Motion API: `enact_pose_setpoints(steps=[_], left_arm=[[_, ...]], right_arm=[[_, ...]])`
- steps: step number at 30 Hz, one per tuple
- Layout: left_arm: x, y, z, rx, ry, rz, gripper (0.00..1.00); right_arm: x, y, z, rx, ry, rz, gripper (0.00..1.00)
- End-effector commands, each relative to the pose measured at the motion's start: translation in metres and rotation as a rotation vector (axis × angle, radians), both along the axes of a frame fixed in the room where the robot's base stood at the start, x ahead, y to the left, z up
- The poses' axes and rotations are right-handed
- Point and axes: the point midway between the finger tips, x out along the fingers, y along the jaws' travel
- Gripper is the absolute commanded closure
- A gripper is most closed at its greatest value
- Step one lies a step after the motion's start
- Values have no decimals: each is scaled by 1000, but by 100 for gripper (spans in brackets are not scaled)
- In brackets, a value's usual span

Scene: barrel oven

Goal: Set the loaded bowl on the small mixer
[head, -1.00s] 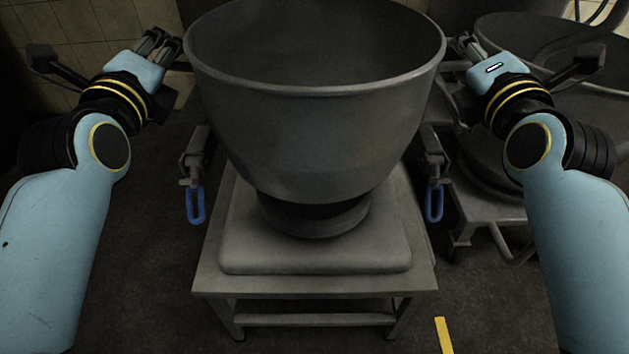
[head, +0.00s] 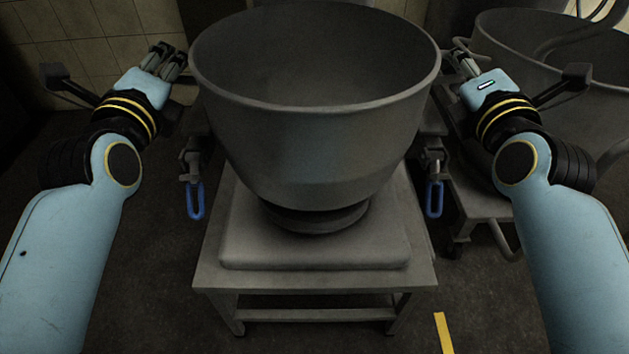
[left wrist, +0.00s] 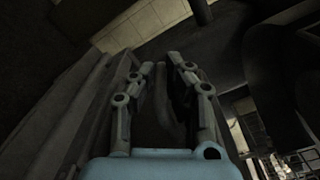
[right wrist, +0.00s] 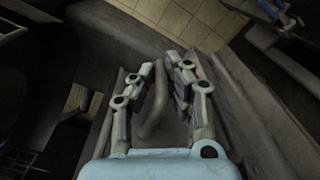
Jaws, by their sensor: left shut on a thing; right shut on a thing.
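The large grey bowl (head: 315,150) is upright in the middle of the head view, above the small mixer's pale flat base (head: 240,250). Its dark round foot (head: 315,218) is over the base; I cannot tell whether it touches. The inside looks plain grey, and no load can be made out. My left gripper (head: 168,56) is shut at the bowl's left side, on a curved handle (left wrist: 163,115) in the left wrist view. My right gripper (head: 460,55) is shut at the bowl's right side, on a similar handle (right wrist: 155,118) in the right wrist view.
Clamps with blue loops, left (head: 195,200) and right (head: 434,198), flank the mixer base. The base sits on a low metal table (head: 315,283). Another large grey bowl (head: 540,60) on a wheeled stand is close on the right. A yellow strip (head: 443,332) marks the floor.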

Motion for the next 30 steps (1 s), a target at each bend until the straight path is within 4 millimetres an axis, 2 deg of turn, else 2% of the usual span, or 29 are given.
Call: enact_pose_setpoints(steps=[1, 8, 9, 14, 30], left_arm=[[1, 2, 6, 7, -20, 2, 100], [1, 2, -4, 5, -19, 2, 100], [0, 1, -9, 5, -7, 0, 87], [0, 1, -8, 4, -9, 0, 66], [0, 0, -11, -1, -4, 0, 65]], right_arm=[[1, -2, 5, -9, -18, -4, 100], [1, -2, -4, -9, -18, -4, 100], [0, -2, -10, -9, -7, -1, 87], [0, -1, -10, -7, -7, -1, 66], [0, 0, -12, -1, -2, 0, 65]])
